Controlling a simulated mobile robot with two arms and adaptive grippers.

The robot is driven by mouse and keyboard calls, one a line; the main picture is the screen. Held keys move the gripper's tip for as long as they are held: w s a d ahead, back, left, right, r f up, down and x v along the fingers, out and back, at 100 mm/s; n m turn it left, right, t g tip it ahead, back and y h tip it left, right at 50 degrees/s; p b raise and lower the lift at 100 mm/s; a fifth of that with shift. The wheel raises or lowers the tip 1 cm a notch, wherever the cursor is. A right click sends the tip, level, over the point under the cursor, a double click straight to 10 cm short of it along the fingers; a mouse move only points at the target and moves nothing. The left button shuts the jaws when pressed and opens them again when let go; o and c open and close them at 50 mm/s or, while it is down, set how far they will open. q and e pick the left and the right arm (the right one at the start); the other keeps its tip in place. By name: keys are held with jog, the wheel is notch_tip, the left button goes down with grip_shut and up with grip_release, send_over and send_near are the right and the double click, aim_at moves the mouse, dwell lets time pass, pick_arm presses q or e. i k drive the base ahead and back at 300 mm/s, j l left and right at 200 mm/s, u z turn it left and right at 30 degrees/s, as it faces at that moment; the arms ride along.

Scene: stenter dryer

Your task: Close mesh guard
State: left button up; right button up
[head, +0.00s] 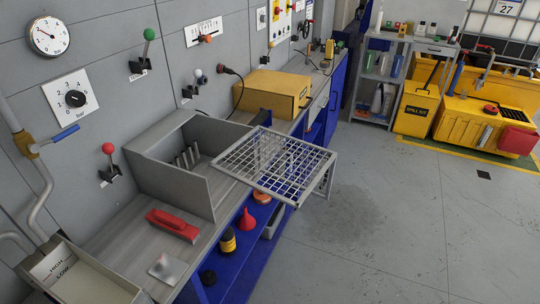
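The mesh guard (276,164), a pale grey metal grid in a frame, stands open at the right side of a grey box (184,182) on the bench. It sticks out past the bench's front edge over the floor. The inside of the box shows, with several short metal rods (187,158) in it. The guard's hinge is too small to make out. Neither of my grippers is in view.
A red block-like object (172,225) lies on the bench (125,247) in front of the box. A yellow case (272,94) stands behind the guard. Wall levers (109,165) and a beige tray (75,276) are at left.

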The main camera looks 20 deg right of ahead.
aim_at(331, 156)
jog(key=l+u, duration=0.15)
jog(key=u, duration=0.25)
jog(key=i+l+u, duration=0.1)
jog(key=u, duration=0.3)
jog(key=l+u, duration=0.25)
jog(key=u, duration=0.15)
jog(key=l+u, duration=0.15)
jog(key=l, duration=0.35)
jog(key=l+u, duration=0.2)
jog(key=l, duration=0.35)
jog(key=k+l+u, duration=0.15)
jog(key=l, duration=0.35)
jog(key=l+u, duration=0.2)
jog(key=l, duration=0.3)
jog(key=k+l+u, duration=0.15)
jog(key=l, duration=0.35)
jog(key=k+l, duration=0.1)
jog(key=l, duration=0.3)
jog(key=k+l, duration=0.1)
jog(key=l, duration=0.3)
jog(key=k+l, duration=0.1)
jog(key=l, duration=0.3)
